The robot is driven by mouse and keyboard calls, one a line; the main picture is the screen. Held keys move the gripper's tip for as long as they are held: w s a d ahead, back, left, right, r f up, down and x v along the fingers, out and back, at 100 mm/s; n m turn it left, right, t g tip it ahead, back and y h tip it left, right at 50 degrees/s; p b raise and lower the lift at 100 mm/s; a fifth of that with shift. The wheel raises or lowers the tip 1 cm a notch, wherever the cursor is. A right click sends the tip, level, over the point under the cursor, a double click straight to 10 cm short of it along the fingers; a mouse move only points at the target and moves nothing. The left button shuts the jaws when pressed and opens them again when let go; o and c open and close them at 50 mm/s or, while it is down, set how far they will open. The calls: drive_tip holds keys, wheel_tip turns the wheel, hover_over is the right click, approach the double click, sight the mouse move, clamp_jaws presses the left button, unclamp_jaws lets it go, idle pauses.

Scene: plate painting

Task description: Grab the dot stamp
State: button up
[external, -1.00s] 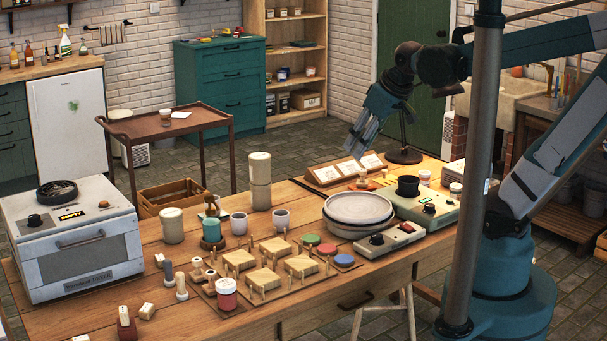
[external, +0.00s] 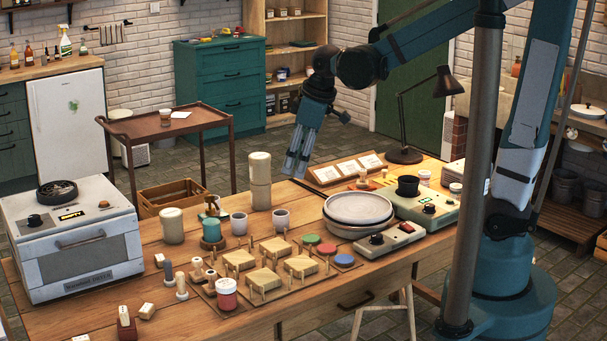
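Several small stamp-like pieces stand at the front left of the wooden table. One is a pale peg with a round base (external: 181,287), one has a blue-grey top (external: 168,271), and others, such as a pale piece (external: 196,268), are beside a small wooden board. Their stamping faces are hidden, so I cannot tell which is the dot stamp. My gripper (external: 296,171) points down in the air over the back part of the table, right of the tall beige cylinder. Its two fingers look apart with nothing between them. It touches none of the stamps.
Wooden blocks with pegs (external: 269,279) fill the table's middle. A red-labelled jar (external: 226,295), teal jar (external: 211,231), tall beige cylinder (external: 260,181) and white cups (external: 281,219) surround them. Stacked plates (external: 358,208) are right; a white oven (external: 72,243) is left.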

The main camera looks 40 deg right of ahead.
drive_tip(key=w+a+f+n+g, duration=0.1)
drive_tip(key=a+f+n, duration=0.1)
drive_tip(key=a+f, duration=0.35)
drive_tip(key=w+a+f+n+g, duration=0.1)
drive_tip(key=w+a+f+n, duration=0.15)
drive_tip(key=a, duration=0.65)
drive_tip(key=n+g+h, duration=0.1)
drive_tip(key=n, duration=0.4)
hover_over(212, 287)
drive_tip(key=shift+m, duration=0.25)
drive_tip(key=f, duration=0.7)
drive_tip(key=w+d+f, duration=0.1)
drive_tip(key=f, duration=0.3)
drive_tip(key=shift+f, duration=0.15)
drive_tip(key=shift+s+a+f, duration=0.25)
drive_tip(key=shift+a+f, duration=0.15)
drive_tip(key=shift+a, duration=0.05)
drive_tip(key=shift+f, duration=1.25)
drive_tip(key=shift+f+b, duration=0.1)
drive_tip(key=shift+b, duration=0.2)
drive_tip(key=shift+w+d+f+b, duration=0.1)
drive_tip(key=shift+f+b, duration=0.2)
drive_tip(key=shift+f, duration=0.95)
drive_tip(key=shift+d+f+b, duration=0.1)
drive_tip(key=shift+f+b, duration=0.2)
drive_tip(key=shift+f, duration=0.95)
